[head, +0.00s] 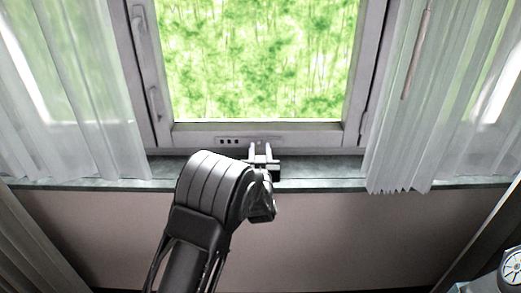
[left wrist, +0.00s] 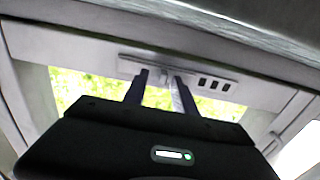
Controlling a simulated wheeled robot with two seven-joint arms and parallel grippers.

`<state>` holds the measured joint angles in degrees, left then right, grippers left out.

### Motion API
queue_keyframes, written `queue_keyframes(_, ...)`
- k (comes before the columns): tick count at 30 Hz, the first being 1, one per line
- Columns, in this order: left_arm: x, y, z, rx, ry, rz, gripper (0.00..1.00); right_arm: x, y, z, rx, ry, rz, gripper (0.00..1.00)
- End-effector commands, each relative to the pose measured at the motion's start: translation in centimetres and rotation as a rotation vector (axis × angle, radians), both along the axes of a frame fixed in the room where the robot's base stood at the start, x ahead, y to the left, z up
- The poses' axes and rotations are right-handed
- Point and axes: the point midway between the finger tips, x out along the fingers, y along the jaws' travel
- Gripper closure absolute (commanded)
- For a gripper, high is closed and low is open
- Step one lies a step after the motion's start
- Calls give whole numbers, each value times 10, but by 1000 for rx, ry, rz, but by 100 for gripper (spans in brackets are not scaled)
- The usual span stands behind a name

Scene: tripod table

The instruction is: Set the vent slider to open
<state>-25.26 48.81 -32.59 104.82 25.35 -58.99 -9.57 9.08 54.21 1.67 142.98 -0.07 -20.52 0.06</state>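The vent slider is a pale strip (head: 229,141) on the bottom rail of the window frame, with several small dark slots at its left part in the head view. In the left wrist view the vent strip (left wrist: 215,82) shows its slots at the right, and a small tab (left wrist: 163,72) lies between my fingertips. My left gripper (head: 261,150) is at the rail, just right of the slots in the head view. Its two fingers (left wrist: 161,80) are apart, one on each side of the tab. I cannot tell whether they touch it. My right gripper is not in view.
A dark sill (head: 320,168) runs below the window. Sheer curtains hang at the left (head: 75,110) and right (head: 405,120). The window handle (head: 157,103) is on the left side of the frame. A round dial (head: 513,266) shows at the lower right.

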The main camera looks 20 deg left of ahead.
Motion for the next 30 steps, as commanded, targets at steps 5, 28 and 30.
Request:
queue_keyframes(5, -21, -8, -1, -2, 0, -1, 67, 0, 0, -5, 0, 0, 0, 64)
queue_keyframes(28, -69, -25, 0, 0, 0, -2, 67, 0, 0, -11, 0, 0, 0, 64)
queue_keyframes(30, -69, -25, 0, 0, 0, -2, 67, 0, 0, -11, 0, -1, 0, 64)
